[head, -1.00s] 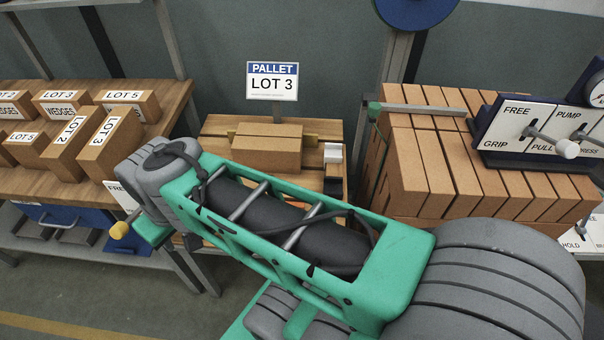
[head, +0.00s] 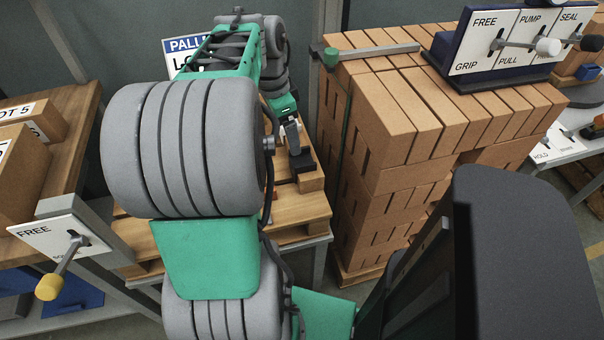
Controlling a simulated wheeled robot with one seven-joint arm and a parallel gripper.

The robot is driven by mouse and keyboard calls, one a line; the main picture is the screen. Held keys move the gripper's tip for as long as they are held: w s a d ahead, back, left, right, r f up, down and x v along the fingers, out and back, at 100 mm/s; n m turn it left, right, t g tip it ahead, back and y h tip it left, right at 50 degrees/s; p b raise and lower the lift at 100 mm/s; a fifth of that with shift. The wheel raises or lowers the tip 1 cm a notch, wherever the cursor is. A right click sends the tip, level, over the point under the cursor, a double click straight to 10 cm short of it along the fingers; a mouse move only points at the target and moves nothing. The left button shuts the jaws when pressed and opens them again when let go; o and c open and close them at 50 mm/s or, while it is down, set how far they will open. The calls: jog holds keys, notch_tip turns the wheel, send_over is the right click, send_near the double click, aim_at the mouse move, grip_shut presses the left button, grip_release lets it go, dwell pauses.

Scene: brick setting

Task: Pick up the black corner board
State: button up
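A small black piece, which looks like the black corner board (head: 303,163), sits at the right side of the wooden pallet stand (head: 300,222), partly behind my gripper. My gripper (head: 293,143) points down with its tip right at this piece. I cannot tell whether the fingers touch it or are closed around it; they are small and seen from behind. My own arm covers most of the pallet and the box on it.
A strapped brick stack (head: 400,130) stands close on the right, with a lever panel (head: 500,45) on top. A wooden table with labelled boxes (head: 22,165) is at the left, with a FREE lever plate (head: 60,240) at its front. The pallet sign (head: 180,50) is partly hidden.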

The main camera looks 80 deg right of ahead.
aim_at(303, 161)
jog(key=shift+m, duration=0.8)
jog(key=s+f, duration=0.1)
jog(key=f, duration=0.1)
jog(key=s+d+f, duration=0.1)
jog(key=f, duration=0.2)
jog(key=s+f+b, duration=0.1)
jog(key=f, duration=0.2)
jog(key=shift+s+d+f, duration=0.15)
jog(key=shift+s+f, duration=0.1)
jog(key=shift+s, duration=0.05)
jog(key=c, duration=1.5)
